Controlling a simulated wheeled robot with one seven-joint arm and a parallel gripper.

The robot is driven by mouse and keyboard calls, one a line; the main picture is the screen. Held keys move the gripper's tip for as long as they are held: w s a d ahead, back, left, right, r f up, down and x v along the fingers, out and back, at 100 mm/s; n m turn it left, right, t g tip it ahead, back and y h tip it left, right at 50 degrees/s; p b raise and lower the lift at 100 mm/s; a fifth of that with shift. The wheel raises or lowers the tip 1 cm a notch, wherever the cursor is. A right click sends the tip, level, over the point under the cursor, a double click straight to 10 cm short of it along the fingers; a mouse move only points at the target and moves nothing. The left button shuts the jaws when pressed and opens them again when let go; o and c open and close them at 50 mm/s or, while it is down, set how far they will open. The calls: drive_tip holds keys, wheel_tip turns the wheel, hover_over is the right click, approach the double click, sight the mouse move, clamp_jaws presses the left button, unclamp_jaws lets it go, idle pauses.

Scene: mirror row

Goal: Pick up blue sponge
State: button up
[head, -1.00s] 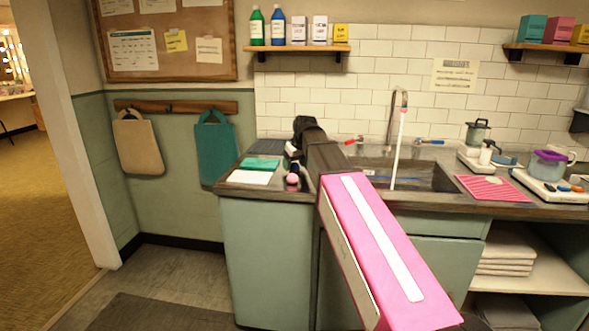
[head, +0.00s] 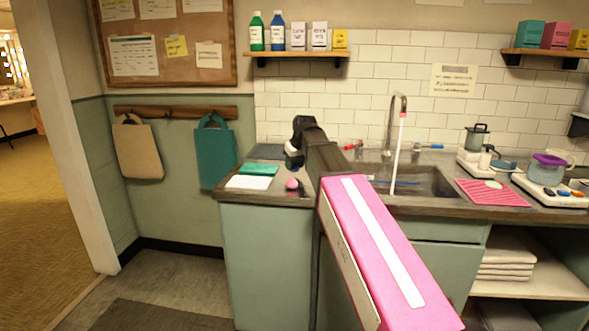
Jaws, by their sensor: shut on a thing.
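My gripper (head: 293,160) is at the far end of my pink and black arm, just above the left part of the counter. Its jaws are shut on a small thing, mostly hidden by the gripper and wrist. A bit of dark blue shows at the jaws, which fits the blue sponge (head: 296,166), but its shape cannot be made out.
A green pad (head: 259,169), a white sheet (head: 249,183) and a small pink item (head: 292,185) lie on the counter (head: 268,197) near my gripper. The sink (head: 425,182) with running tap (head: 391,125) is to the right. A shelf (head: 300,51) with bottles hangs above.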

drive_tip(key=r, duration=0.1)
drive_tip(key=a+r, duration=0.1)
drive_tip(key=r, duration=0.1)
drive_tip(key=s+a+r, duration=0.1)
drive_tip(key=a+r, duration=0.5)
drive_tip(key=a, duration=0.4)
drive_tip(key=shift+a, duration=0.3)
drive_tip(key=shift+o, duration=0.2)
